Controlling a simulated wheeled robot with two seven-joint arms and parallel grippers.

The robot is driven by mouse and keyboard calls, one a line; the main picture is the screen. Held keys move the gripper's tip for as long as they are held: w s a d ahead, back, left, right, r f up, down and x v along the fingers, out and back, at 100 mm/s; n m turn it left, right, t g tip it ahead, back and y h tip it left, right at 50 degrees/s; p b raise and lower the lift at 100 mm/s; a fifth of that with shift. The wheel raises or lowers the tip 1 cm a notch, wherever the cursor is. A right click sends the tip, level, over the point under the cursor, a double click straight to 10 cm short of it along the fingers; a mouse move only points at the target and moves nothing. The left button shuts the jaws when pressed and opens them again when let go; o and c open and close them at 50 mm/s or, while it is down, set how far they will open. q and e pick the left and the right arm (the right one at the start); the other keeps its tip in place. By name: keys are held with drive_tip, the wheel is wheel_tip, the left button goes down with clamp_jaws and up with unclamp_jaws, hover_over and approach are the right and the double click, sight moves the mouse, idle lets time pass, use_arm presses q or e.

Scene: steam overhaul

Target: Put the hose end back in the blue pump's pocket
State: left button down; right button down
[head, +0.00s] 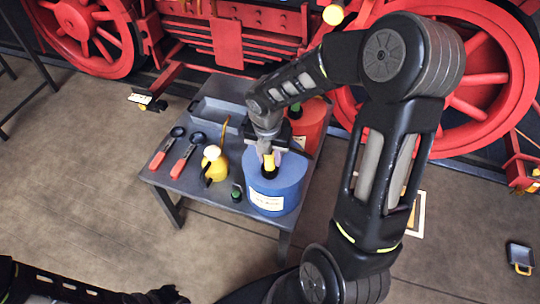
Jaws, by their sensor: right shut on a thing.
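The blue pump (278,188) stands on the right part of a small grey table, with a pale label low on its front. My right gripper (267,150) is right over the pump's top, pointing down. It is shut on the hose end (269,163), which shows as a yellow and black piece at the pump's top. I cannot tell whether the hose end sits in the pocket or only above it. The pocket is hidden by the gripper and the hose end. My left arm lies low at the left edge, with its dark gripper (168,294) at the bottom, its jaws unclear.
Red locomotive wheels stand behind. The floor at left is clear.

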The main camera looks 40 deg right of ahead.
drive_tip(key=c, duration=1)
unclamp_jaws()
drive_tip(key=r, duration=0.7)
drive_tip(key=shift+s+a+r+p, duration=0.25)
drive_tip(key=shift+a+r+p, duration=0.1)
drive_tip(key=shift+r, duration=0.05)
